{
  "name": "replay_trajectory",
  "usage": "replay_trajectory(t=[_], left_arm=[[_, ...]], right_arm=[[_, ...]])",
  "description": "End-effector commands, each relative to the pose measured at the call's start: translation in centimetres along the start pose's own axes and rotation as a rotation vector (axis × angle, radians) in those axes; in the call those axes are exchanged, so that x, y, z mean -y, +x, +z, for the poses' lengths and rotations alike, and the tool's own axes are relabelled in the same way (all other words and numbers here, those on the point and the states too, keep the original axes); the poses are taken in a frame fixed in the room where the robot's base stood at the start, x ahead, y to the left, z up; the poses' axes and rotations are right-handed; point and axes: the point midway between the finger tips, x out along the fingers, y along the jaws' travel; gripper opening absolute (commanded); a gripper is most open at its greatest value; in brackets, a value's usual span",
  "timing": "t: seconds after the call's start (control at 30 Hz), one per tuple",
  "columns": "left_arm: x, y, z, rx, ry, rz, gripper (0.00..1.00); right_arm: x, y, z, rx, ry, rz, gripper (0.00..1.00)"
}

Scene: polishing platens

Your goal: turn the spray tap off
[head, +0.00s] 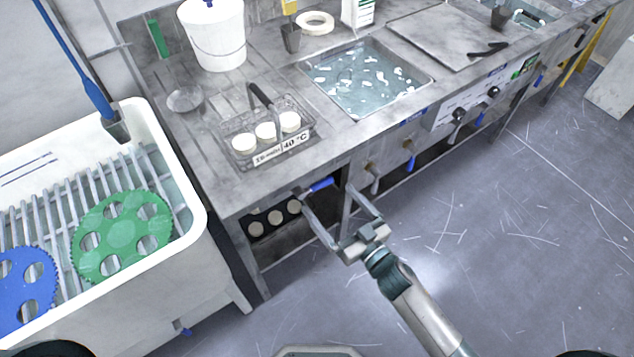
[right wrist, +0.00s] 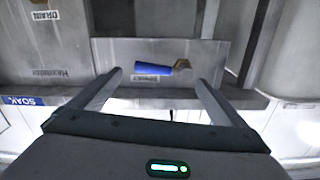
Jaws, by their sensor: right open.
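A tap with a blue lever (head: 322,184) sits on the bench front below the wire rack. In the right wrist view its blue lever (right wrist: 153,69) lies crosswise, with a brass part at its right end and a small label under it that I cannot read. My right gripper (head: 326,191) is open in front of this lever. In the right wrist view my right gripper (right wrist: 159,78) has its fingers spread to either side of the lever, and the jaws are empty. I cannot tell whether a finger touches it. My left gripper is not in view.
More tap levers line the bench front to the right, one blue (head: 410,161). A wire rack (head: 243,158) with white pots stands above on the bench, beside a water-filled sink (head: 365,80). A white tub (head: 200,213) with green and blue discs stands left.

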Motion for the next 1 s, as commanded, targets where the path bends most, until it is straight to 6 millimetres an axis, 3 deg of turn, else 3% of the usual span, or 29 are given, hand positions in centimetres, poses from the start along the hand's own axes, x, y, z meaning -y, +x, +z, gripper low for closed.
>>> replay_trajectory(t=[0.2, 0.4, 0.87, 1.0], left_arm=[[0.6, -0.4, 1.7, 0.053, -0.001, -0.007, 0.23], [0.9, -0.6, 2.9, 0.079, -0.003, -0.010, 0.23], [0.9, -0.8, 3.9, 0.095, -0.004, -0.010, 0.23], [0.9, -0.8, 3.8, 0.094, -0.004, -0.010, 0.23]], right_arm=[[0.1, 3.9, -0.2, -0.001, 0.000, 0.000, 0.96], [0.0, 6.2, -0.1, -0.001, 0.000, 0.000, 0.96], [0.0, 7.0, 0.0, 0.000, 0.000, -0.001, 0.96], [0.0, 7.0, 0.0, 0.000, 0.000, 0.000, 0.65]])
